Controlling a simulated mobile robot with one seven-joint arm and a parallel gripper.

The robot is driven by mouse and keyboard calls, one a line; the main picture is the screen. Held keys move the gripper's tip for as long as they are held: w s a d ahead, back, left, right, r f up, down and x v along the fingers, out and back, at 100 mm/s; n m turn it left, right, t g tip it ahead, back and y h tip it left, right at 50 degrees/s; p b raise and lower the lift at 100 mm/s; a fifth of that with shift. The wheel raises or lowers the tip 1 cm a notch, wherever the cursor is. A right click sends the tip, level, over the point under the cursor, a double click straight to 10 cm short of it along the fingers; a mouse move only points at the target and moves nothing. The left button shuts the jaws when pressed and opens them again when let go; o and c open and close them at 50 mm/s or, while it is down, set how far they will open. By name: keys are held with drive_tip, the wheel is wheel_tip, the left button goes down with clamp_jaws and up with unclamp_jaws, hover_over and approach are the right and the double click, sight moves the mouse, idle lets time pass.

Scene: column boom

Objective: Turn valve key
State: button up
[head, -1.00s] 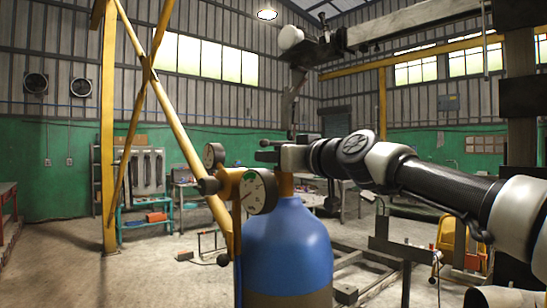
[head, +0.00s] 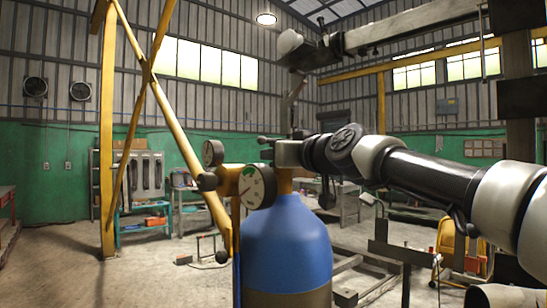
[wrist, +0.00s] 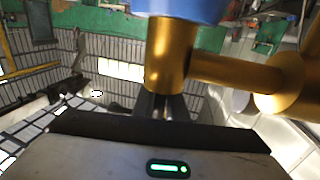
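A blue gas cylinder (head: 286,245) stands upright in the middle of the head view. A brass valve body (head: 232,178) with two round gauges is at its top. In the wrist view, which looks upside down, the brass valve stem (wrist: 168,55) lies close in front of my dark fingers (wrist: 163,106). A narrow pale gap shows between them. I cannot make out the valve key, nor tell whether anything touches the fingers.
A yellow diagonal brace (head: 178,118) rises just left of the gauges. A low metal frame (head: 365,268) lies on the floor right of the cylinder. A teal shelf (head: 143,205) stands at the back left. The left floor is fairly clear.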

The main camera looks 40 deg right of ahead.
drive_tip(key=o, duration=0.4)
drive_tip(key=shift+c, duration=0.2)
drive_tip(key=s+a, duration=0.2)
drive_tip(key=s, duration=1.5)
drive_tip(key=shift+s, duration=0.15)
